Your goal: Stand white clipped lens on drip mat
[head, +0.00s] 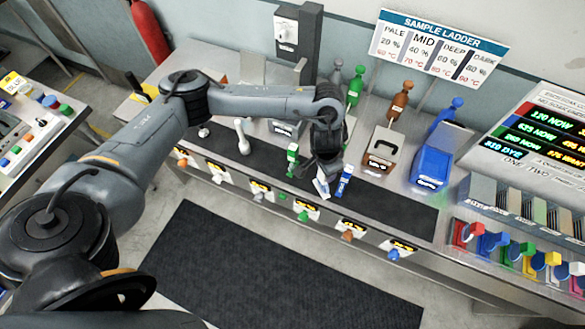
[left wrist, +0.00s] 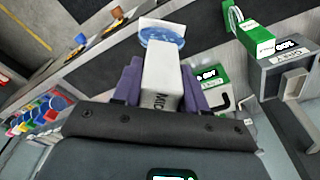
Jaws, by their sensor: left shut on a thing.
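My left gripper (head: 324,178) is over the front of the counter, pointing down at the dark drip mat (head: 400,207). In the left wrist view its purple fingers (left wrist: 160,88) are shut on a white block with dark lettering, the white clipped lens (left wrist: 160,82). A round blue disc (left wrist: 163,36) shows at its far end; I cannot tell whether it belongs to the held piece. In the head view the held piece (head: 322,187) shows as a small white shape low over the mat; contact is unclear. A blue and white piece (head: 344,180) is close on its right. My right gripper is not in view.
A white piece (head: 242,137) and a green piece (head: 292,158) stand on the mat to the left. A brown-labelled container (head: 384,150) and a blue container (head: 432,165) stand behind. The mat's right end is clear. Knobs line the counter front.

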